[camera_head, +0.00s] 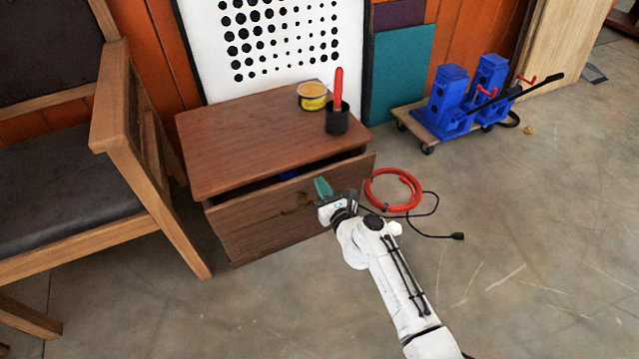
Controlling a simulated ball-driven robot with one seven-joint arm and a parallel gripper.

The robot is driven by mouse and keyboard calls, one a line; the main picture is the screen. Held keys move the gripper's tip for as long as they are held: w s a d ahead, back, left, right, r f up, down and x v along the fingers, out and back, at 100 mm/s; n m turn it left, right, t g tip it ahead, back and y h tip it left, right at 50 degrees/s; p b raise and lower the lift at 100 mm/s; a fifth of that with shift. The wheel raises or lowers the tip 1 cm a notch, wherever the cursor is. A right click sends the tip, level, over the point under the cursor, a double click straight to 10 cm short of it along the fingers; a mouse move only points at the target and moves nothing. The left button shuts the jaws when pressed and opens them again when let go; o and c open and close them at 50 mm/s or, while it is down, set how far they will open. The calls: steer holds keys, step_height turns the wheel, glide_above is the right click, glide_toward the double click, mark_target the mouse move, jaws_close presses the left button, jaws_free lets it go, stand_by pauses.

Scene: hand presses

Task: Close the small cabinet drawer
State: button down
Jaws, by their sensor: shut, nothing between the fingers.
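The small wooden cabinet (250,140) stands on the floor at the middle left. Its top drawer (262,200) is pulled partly out, and a dark gap shows above the drawer front. Something blue shows inside the gap. A knob sits on the drawer front. My gripper (322,187), with teal fingertips, is shut and empty at the right part of the drawer front. I cannot tell whether it touches the front. The lower front of the cabinet looks shut.
A yellow tin (312,96) and a black cup (337,120) with a red-handled tool stand on the cabinet. A wooden chair (110,150) is close on the left. A red hose coil (393,190) and black cable lie right. Blue presses (452,105) stand on a wheeled board.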

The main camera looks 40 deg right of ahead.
mark_target(315, 175)
steer(key=shift+x, duration=0.8)
steer(key=shift+b+x, duration=0.35)
steer(key=shift+x, duration=0.9)
